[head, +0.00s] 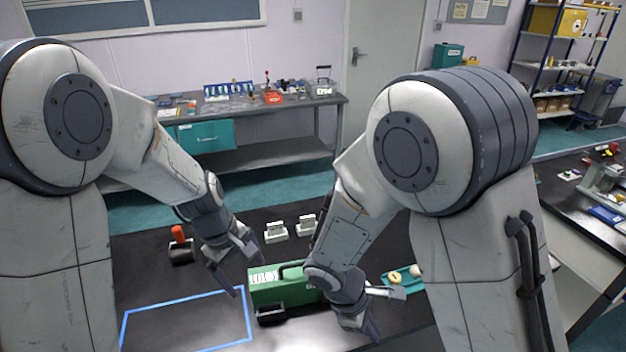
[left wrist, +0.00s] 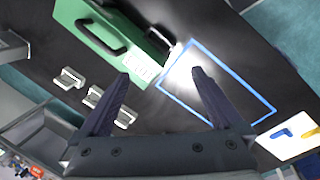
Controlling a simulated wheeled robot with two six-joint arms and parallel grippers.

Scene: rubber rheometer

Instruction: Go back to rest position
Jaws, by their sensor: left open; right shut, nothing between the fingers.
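My left gripper (head: 249,281) is open and empty, hanging over the black table between the blue taped rectangle (head: 186,296) and the green machine (head: 285,287). In the left wrist view its two dark fingers (left wrist: 160,75) are spread with nothing between them. The green machine (left wrist: 108,28) and the blue rectangle (left wrist: 222,85) lie beyond the fingertips there. My right gripper (head: 372,330) points down at the right of the green machine, shut and empty. My right forearm hides part of the machine.
A black holder with an orange-red piece (head: 178,234) stands at the left. Small white blocks (head: 276,231) sit behind the machine. A teal tray (head: 412,285) with round pieces lies near my right gripper. The taped rectangle is empty. A bench (head: 258,105) stands behind.

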